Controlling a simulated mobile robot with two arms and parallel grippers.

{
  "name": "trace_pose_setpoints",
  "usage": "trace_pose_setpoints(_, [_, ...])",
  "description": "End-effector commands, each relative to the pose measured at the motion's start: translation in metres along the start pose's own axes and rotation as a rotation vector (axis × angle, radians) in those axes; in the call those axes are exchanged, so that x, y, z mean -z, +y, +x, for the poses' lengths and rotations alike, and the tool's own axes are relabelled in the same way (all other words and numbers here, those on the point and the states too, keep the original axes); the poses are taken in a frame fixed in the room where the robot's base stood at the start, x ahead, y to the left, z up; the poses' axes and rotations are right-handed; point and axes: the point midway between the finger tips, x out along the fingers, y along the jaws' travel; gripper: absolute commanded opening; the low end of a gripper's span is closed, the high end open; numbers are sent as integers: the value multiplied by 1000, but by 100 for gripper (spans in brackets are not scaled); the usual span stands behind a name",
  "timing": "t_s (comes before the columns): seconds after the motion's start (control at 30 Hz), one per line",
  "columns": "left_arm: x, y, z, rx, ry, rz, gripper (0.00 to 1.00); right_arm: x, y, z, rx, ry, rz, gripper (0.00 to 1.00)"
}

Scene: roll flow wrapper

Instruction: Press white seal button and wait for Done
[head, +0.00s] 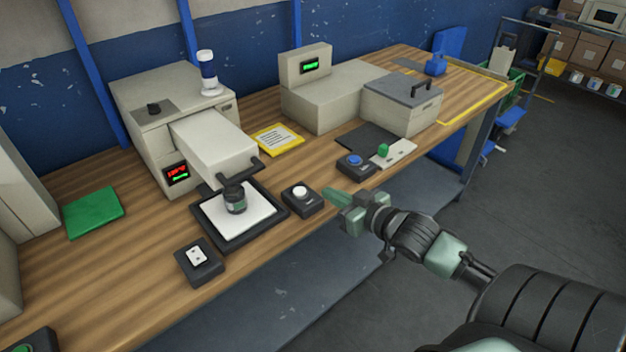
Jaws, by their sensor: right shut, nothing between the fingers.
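The white seal button (299,192) sits on a small black box on the wooden bench, right of the black-rimmed tray (207,222). A beige machine (140,113) stands behind the tray, with a small display (177,174) showing red and green text too small to read. A second machine's display (310,66) shows green text, also unreadable. A dark jar (235,200) stands on the tray's white surface, under the machine's jutting head. My right gripper (333,198) is shut and empty, just right of the white button and apart from it. My left gripper is not in view.
A green pad (94,212) and a yellow-framed card (279,138) lie on the bench.

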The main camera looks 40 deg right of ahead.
Motion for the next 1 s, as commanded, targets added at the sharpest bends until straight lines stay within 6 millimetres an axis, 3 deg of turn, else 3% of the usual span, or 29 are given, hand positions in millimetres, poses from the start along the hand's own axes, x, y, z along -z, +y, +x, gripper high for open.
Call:
trace_pose_setpoints(0.1, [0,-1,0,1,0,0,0,11,-6,-3,15,15,-2,0])
trace_pose_setpoints(0.57, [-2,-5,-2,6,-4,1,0,12,-6,6,14,17,-1,0])
trace_pose_setpoints(1.0, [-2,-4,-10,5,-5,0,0,15,-6,84,13,18,-1,0])
